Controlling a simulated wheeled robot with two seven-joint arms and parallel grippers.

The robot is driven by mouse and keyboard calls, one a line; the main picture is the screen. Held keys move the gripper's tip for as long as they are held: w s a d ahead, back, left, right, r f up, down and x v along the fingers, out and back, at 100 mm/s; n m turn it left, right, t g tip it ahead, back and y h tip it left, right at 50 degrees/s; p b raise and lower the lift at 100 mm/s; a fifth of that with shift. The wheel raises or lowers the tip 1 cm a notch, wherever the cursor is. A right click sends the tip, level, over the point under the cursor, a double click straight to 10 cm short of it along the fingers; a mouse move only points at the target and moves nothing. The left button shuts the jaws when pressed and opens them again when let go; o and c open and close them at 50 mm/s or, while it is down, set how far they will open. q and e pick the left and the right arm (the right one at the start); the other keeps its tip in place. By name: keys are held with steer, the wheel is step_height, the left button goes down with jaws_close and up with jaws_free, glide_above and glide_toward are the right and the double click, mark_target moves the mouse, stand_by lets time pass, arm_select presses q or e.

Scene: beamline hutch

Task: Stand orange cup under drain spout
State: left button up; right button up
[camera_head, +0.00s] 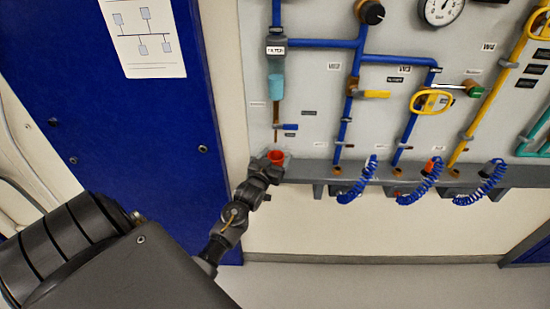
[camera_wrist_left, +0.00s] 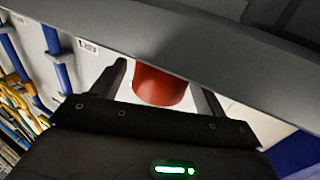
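The orange cup (camera_head: 276,157) sits at the left end of the grey ledge, just below the thin drain spout (camera_head: 276,136). It looks upright, with its open top showing in the head view. My left gripper (camera_head: 268,165) is at the cup. In the left wrist view, the cup (camera_wrist_left: 160,86) lies between the two dark fingers, one close to each side. I cannot tell whether the fingers press on it. A grey edge hides part of the cup and the fingertips there. My right gripper is in neither view.
The grey ledge (camera_head: 408,174) runs right along the panel, with several coiled blue hoses (camera_head: 357,182) hanging from it. Blue pipes and yellow-handled valves (camera_head: 431,102) are above. A blue door (camera_head: 120,120) is left. The floor (camera_head: 380,287) below is clear.

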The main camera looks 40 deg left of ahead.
arm_select(q)
steer(key=shift+r, duration=0.15)
steer(key=b+v, duration=0.2)
steer(key=v, duration=1)
